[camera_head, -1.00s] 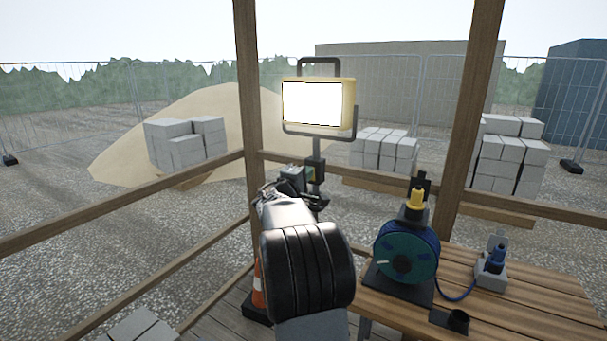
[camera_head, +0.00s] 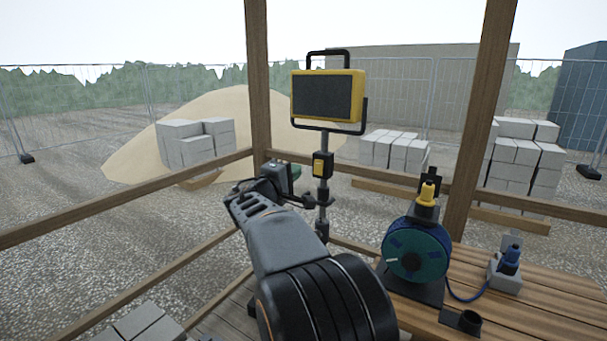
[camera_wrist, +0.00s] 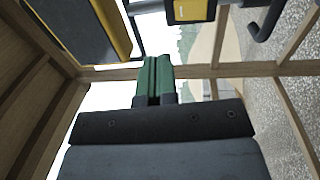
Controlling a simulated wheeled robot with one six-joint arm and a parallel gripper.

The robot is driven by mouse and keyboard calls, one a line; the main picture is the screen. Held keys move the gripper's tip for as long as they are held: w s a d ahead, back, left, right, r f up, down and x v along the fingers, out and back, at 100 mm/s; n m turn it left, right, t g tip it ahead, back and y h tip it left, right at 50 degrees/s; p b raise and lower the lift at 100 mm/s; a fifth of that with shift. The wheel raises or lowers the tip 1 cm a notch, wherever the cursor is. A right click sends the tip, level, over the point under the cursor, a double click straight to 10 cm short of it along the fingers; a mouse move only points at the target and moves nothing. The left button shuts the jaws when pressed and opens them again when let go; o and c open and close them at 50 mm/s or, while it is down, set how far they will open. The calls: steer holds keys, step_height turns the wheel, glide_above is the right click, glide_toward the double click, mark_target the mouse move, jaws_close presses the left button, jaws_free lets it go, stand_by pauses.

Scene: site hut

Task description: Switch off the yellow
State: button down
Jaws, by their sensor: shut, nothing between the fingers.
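A small switch box (camera_head: 323,165) with a yellow face is on the pole below the lamp. My gripper (camera_head: 293,172) is left of the pole, slightly below the switch box and apart from it. In the wrist view, my gripper's green fingers (camera_wrist: 153,78) are shut together with nothing between them. There the lamp's yellow edge (camera_wrist: 122,30) is at upper left and the switch box (camera_wrist: 190,10) is at the top, cut by the frame.
A wooden bench (camera_head: 545,300) at right holds a cable reel (camera_head: 417,252) with a yellow plug on top and a socket box (camera_head: 506,272) with a blue plug. Wooden posts (camera_head: 258,80) and rails surround the space. Grey blocks (camera_head: 195,145) and a sand heap lie outside.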

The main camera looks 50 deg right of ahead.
steer(key=shift+s+a+r, duration=0.15)
steer(key=shift+a, duration=0.65)
steer(key=shift+s+a+r, duration=0.1)
steer(key=shift+s+a, duration=0.05)
steer(key=shift+a, duration=0.6)
